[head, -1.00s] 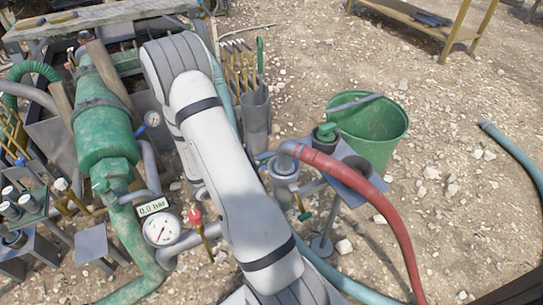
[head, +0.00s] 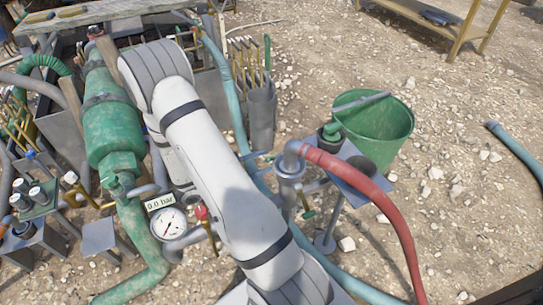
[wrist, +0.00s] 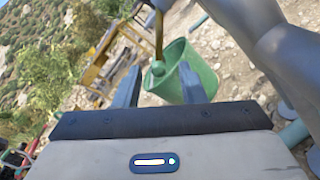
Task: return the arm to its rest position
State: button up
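My white arm stretches across the middle of the head view, and my gripper is hidden there. In the wrist view my gripper (wrist: 160,82) has its two grey fingers well apart, with nothing held between them. The wrist is tilted, and the view past the fingers takes in the green bucket (wrist: 182,62), a yellow frame and a hillside with bushes. The bucket appears beyond the fingertips, and I cannot tell how far off it is.
In the head view, a green cylinder (head: 112,130) and a pressure gauge (head: 168,223) reading 0.0 bar stand left of my arm. A red hose (head: 385,203), a grey tube holder (head: 262,115) and the green bucket (head: 385,140) stand right. Open gravel lies farther right.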

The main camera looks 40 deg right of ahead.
jog(key=shift+v, duration=1.1)
jog(key=s+a+r+m+t+y+p, duration=0.2)
jog(key=a+r+y+p, duration=0.3)
jog(key=r+p, duration=0.5)
jog(key=s+a+r+m+t+y+p, duration=0.2)
jog(key=r+p, duration=0.7)
jog(key=r, duration=1.2)
jog(key=s+a+r+m+t+y+p, duration=0.2)
jog(key=s+a+r+y+p, duration=0.3)
jog(key=a+r+y+p, duration=0.5)
notch_tip(320, 180, up, 6)
jog(key=shift+s+f+t+p, duration=0.2)
jog(key=shift+t+p, duration=0.15)
jog(key=shift+t, duration=0.15)
